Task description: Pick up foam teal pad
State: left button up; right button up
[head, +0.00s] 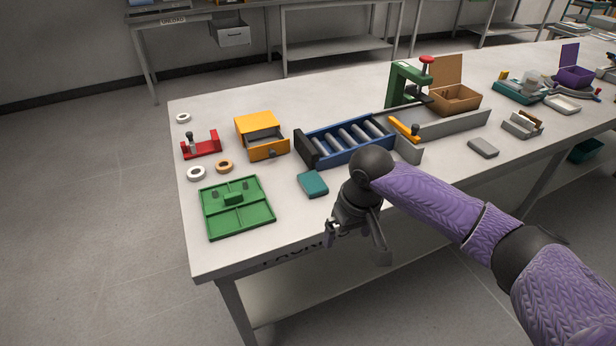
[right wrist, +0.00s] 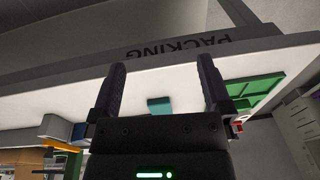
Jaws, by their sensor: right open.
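The teal foam pad (head: 312,184) is a small block lying flat on the white table, right of the green tray and in front of the blue roller unit. It also shows in the right wrist view (right wrist: 159,106), between my two fingers but farther off. My right gripper (head: 356,240) is open and empty at the table's front edge, to the right of the pad and nearer the front, apart from it. In the right wrist view the gripper's fingers (right wrist: 162,80) are spread wide. My left gripper is out of view.
A green divided tray (head: 240,222) lies left of the pad. A blue roller unit (head: 346,141) and an orange drawer box (head: 262,128) stand behind it. A grey pad (head: 483,148) lies to the right. The white table (head: 290,225) is bare around the teal pad.

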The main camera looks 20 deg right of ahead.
aim_at(314, 186)
jog(key=i, duration=0.85)
